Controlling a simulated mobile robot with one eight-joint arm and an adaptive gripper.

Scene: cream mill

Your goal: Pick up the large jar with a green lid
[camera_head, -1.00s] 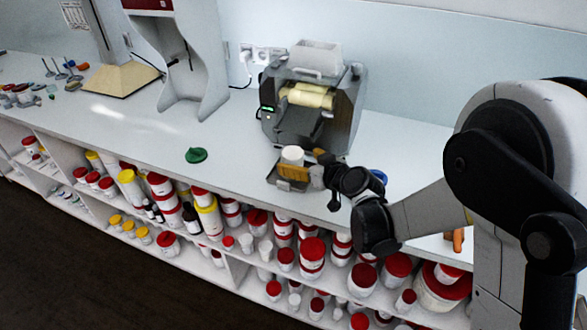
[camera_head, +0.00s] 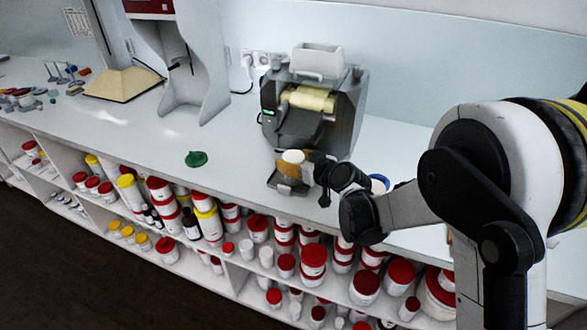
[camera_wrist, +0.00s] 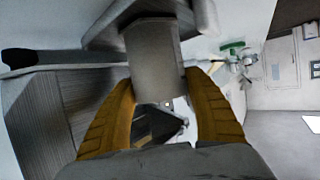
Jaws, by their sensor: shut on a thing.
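A separate green lid-like piece (camera_head: 196,158) lies on the counter to the left. A green patch also shows in the wrist view (camera_wrist: 232,46).
The grey machine (camera_head: 343,125) stands close behind my gripper, with its small tray (camera_head: 287,184) below. A blue ring-like thing (camera_head: 379,183) is right of the wrist. Shelves under the counter (camera_head: 120,135) hold several red- and yellow-lidded jars. The counter left of the machine is mostly clear.

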